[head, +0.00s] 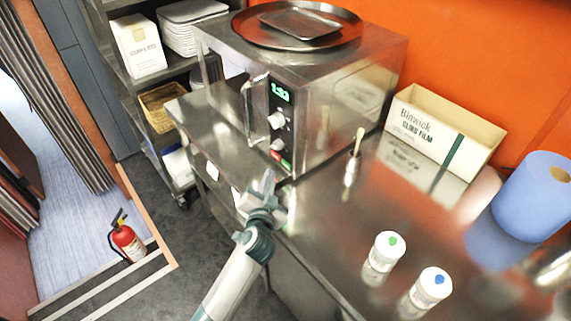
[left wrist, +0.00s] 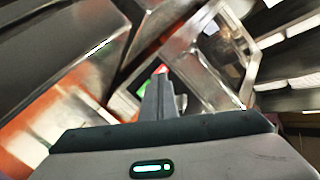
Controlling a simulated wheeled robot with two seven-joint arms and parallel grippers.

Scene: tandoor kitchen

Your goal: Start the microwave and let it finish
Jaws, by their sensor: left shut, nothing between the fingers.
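The steel microwave (head: 345,112) stands on the steel counter. Its control panel has a lit green display (head: 281,92), whose digits I cannot read surely, two pale knobs (head: 277,121), and a green and red button area (head: 282,160) at the bottom. The door handle (head: 249,112) is left of the panel; the door looks shut. My left gripper (head: 268,176) is shut and empty, just below and left of the buttons, seemingly apart from them. In the left wrist view, the closed fingers (left wrist: 160,88) point toward the green and red buttons (left wrist: 147,87), partly hiding them. My right gripper is not in view.
A round tray (head: 250,32) lies on the microwave. On the counter are two white jars (head: 383,252) (head: 428,290), a brush-like tool (head: 353,160), a film box (head: 446,130) and a blue roll (head: 535,197). A shelf rack (head: 125,85) stands left; a fire extinguisher (head: 127,240) is on the floor.

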